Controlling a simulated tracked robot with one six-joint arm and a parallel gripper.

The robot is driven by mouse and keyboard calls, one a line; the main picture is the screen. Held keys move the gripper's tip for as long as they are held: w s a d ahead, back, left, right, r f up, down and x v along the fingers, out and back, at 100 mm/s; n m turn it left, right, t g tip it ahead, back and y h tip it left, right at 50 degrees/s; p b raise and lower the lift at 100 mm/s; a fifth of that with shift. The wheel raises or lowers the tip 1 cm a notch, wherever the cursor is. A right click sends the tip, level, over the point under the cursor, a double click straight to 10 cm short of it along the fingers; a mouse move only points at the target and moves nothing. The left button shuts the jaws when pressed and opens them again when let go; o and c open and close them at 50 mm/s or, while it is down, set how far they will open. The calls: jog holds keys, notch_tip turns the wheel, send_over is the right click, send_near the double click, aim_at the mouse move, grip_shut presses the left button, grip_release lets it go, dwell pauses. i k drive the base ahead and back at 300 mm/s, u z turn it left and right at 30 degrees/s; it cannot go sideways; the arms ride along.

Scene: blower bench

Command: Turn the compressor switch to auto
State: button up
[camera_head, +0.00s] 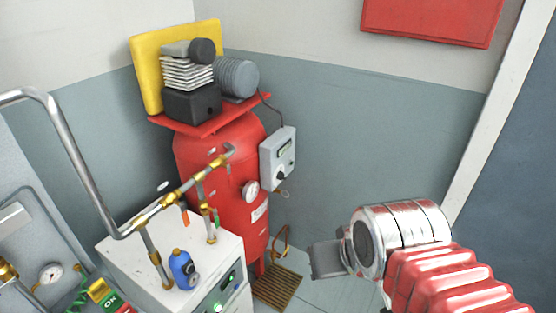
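The red compressor (212,165) stands upright in the corner, with its finned pump and motor on top. A light grey control box (285,150) is fixed to its right side. The box carries a small dark display and a black rotary switch (281,175) below it; the switch's setting is too small to read. My gripper (326,260) is at the lower right, below and to the right of the box and apart from it. Only a grey part of the gripper shows beyond my silver wrist, so its opening cannot be told. Nothing is seen held in it.
A white cabinet (125,262) with brass and steel pipes and a blue device (182,268) stands left of my gripper. A slatted floor grate (278,286) lies near the compressor's foot. A red wall box (432,18) hangs above. Space right of the control box is free.

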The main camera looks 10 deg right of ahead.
aim_at(280, 175)
jog(key=k, duration=1.3)
jog(key=z, duration=0.35)
jog(key=i, duration=1.8)
jog(key=u, duration=0.5)
jog(key=i, duration=0.65)
jog(key=u, duration=0.4)
